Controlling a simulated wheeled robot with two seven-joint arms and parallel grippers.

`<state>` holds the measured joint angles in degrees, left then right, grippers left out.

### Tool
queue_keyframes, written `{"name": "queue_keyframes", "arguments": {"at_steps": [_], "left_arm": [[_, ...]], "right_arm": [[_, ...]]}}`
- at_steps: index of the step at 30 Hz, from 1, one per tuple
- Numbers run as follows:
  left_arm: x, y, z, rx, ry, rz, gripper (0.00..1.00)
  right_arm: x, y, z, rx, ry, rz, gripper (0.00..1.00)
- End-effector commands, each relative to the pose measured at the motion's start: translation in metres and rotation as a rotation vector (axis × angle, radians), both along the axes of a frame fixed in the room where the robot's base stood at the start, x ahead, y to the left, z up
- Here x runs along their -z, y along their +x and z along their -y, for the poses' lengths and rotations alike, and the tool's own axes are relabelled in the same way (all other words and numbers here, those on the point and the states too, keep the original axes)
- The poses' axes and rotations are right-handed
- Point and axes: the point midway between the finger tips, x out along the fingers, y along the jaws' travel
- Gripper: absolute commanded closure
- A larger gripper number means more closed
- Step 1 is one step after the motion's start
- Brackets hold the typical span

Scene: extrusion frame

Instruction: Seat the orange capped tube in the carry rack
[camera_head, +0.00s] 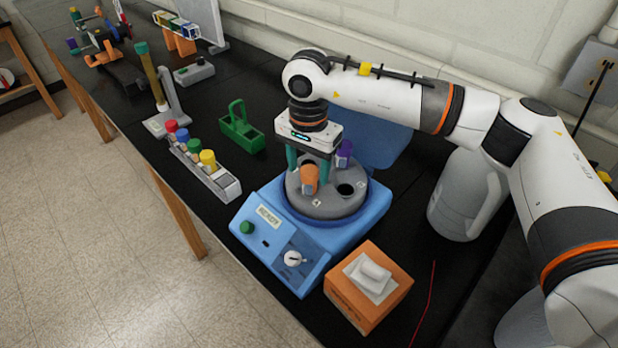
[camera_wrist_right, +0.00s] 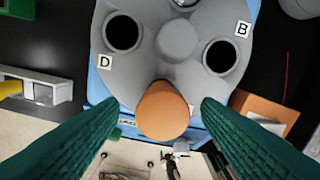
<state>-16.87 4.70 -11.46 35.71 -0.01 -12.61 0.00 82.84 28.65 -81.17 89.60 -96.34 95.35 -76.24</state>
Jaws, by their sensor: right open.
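The orange capped tube (camera_head: 310,176) sits in a slot of the grey rotor of a blue centrifuge (camera_head: 268,243). Its orange cap (camera_wrist_right: 163,110) shows between my fingers in the right wrist view. My right gripper (camera_head: 308,163) is over the rotor, pointing down. Its green fingers stand open on either side of the cap, with gaps visible in the wrist view (camera_wrist_right: 159,107). The green rack with a handle (camera_head: 240,130), seemingly the carry rack, stands on the bench left of the centrifuge. My left gripper is not in view.
A purple capped tube (camera_head: 344,152) is also in the rotor, beside empty holes. The centrifuge's blue lid (camera_head: 385,142) is raised behind. An orange tissue box (camera_head: 350,312), a white jug (camera_head: 465,200) and a grey rack of coloured caps (camera_head: 222,186) stand nearby.

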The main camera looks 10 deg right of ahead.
Motion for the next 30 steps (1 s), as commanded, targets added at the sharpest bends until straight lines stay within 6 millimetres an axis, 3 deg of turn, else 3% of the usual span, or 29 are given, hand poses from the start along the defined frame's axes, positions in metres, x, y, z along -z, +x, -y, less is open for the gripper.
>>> {"name": "queue_keyframes", "arguments": {"at_steps": [1,4,9,15,24,30], "left_arm": [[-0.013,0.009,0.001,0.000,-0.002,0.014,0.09],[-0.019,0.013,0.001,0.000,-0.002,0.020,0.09],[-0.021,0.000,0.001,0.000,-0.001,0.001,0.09],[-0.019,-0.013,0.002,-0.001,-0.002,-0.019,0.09],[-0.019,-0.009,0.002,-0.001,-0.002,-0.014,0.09],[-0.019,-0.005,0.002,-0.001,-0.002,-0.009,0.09]], "right_arm": [[0.003,-0.001,0.001,0.001,-0.001,-0.005,0.42],[0.019,0.000,0.001,0.002,-0.001,-0.004,0.42],[0.033,0.000,0.001,0.002,0.001,-0.001,0.42],[0.034,0.000,0.001,0.001,0.001,0.001,0.42],[0.033,0.000,0.001,0.001,0.001,0.001,0.89],[0.033,0.000,0.001,0.001,0.001,0.001,0.90]]}}
